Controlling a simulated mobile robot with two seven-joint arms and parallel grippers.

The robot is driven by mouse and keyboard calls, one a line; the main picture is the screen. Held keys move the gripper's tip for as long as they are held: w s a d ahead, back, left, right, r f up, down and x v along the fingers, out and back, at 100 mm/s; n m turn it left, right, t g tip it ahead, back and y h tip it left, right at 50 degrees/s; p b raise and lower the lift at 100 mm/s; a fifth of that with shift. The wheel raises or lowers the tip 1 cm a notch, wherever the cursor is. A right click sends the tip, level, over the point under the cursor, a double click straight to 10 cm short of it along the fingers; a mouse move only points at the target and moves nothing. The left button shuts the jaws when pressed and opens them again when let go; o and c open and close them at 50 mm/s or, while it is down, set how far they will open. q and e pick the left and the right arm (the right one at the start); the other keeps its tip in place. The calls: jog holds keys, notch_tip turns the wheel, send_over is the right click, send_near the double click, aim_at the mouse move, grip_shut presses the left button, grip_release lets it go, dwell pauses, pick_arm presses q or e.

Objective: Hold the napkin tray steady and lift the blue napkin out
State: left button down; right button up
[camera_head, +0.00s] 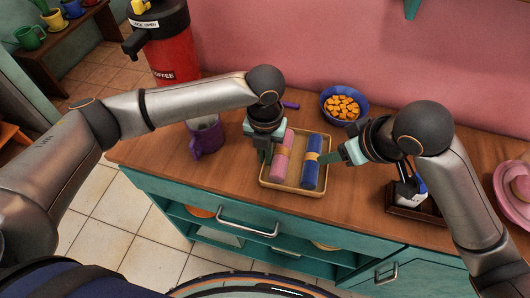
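The napkin tray (292,190) is a shallow tan tray on the wooden counter. A rolled pink napkin (282,158) lies in its left half. My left gripper (265,156) points down at the tray's left rim, beside the pink napkin. Its fingertips look close together, but whether they grip the rim is unclear. My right gripper (326,158) reaches in from the right, with its fingertips beside the blue napkin's band. Its finger gap and any contact are hard to make out.
A purple mug (206,138) stands left of the tray. A blue bowl of orange snacks (343,105) is behind it. A red coffee dispenser (172,55) stands at the back left. A dark wooden holder (405,203) and pink plates (512,190) are to the right.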

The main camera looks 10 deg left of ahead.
aim_at(313, 158)
jog(key=shift+o, duration=0.3)
dwell(0.7)
jog(key=a+r+m+g+h, duration=0.1)
jog(key=a+r+m+h, duration=0.25)
jog(key=m, duration=0.45)
jog(key=x, duration=1.2)
jog(key=shift+w+f, duration=0.15)
jog(key=shift+f, duration=0.2)
grip_shut()
